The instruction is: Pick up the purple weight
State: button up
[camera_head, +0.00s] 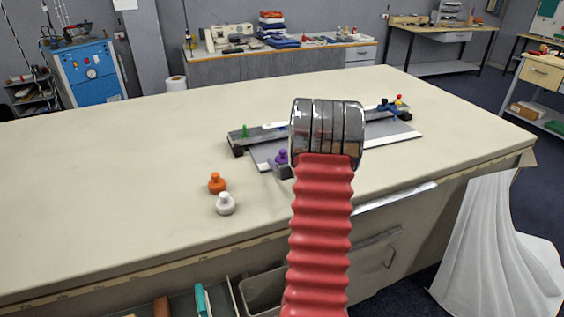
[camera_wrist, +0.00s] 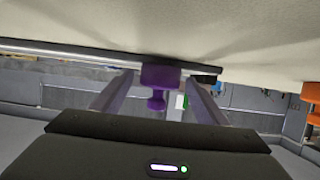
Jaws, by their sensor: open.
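The purple weight (camera_head: 281,157) shows in the head view just left of my arm's chrome end, at the near left end of the grey board on the table. In the wrist view, which looks upside down, the purple weight (camera_wrist: 158,76) lies between the tips of my gripper (camera_wrist: 163,82), its narrow knob towards the palm. The two fingers are apart, one on each side of it. I cannot tell whether either finger touches it. In the head view my gripper is mostly hidden behind my red-sleeved arm.
An orange weight (camera_head: 217,183) and a white weight (camera_head: 225,204) stand left on the table (camera_head: 120,190). A long metal bar (camera_head: 265,133) with a green knob (camera_head: 244,131) lies behind the purple weight, along the grey board (camera_head: 385,141). The left tabletop is clear.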

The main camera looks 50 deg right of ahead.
jog(key=shift+w+d+f, duration=0.25)
jog(key=shift+w+d, duration=0.1)
jog(key=shift+w, duration=0.15)
jog(key=shift+c, duration=0.4)
grip_shut()
jog(key=shift+r, duration=0.15)
dwell(0.5)
